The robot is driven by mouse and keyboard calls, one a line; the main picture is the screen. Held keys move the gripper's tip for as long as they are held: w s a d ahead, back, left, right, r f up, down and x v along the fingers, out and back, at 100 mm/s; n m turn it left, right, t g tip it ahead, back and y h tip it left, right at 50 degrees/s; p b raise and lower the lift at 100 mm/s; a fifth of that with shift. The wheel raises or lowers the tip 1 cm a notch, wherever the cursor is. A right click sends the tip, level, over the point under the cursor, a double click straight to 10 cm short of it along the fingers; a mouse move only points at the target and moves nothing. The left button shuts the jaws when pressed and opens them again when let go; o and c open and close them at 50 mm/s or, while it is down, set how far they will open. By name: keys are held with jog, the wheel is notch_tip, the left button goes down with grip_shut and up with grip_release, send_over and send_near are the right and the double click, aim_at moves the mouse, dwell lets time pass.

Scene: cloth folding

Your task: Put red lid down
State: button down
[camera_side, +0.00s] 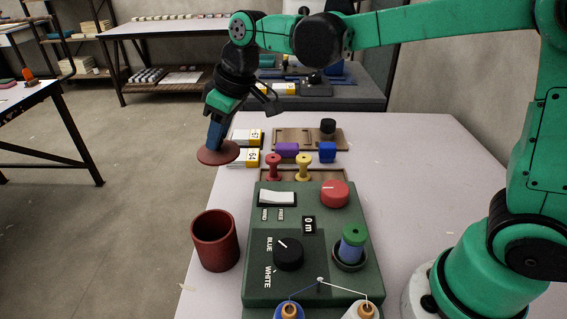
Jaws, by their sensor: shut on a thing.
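A flat round red lid (217,154) hangs tilted below my gripper (216,135), which is shut on it. The part of the lid that the jaws grip is hidden by the fingers. The lid is in the air at the left edge of the white table, near the yellow and white boxes. A red cylindrical cup (215,241) stands open at the table's left edge, nearer the camera and apart from the lid.
A green control box (312,236) with a red knob (335,193), a black dial (288,254) and a green-topped blue spool (352,243) fills the middle. Yellow and white boxes (246,158), a red peg (273,166) and a yellow peg (303,166) stand behind it.

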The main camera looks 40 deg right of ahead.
notch_tip(320, 180, down, 14)
jog(key=shift+f, duration=0.1)
dwell(0.4)
jog(key=shift+f, duration=0.1)
jog(key=c, duration=0.6)
grip_release()
jog(key=shift+c, duration=0.2)
jog(key=v, duration=1.2)
jog(key=s+d+r+m+t+h, duration=0.1)
jog(key=s+d+m+t+h, duration=0.1)
jog(key=s+d+m, duration=0.4)
jog(key=s+d+t, duration=0.1)
jog(key=s, duration=0.2)
jog(key=shift+s+d, duration=0.15)
jog(key=shift+d, duration=0.05)
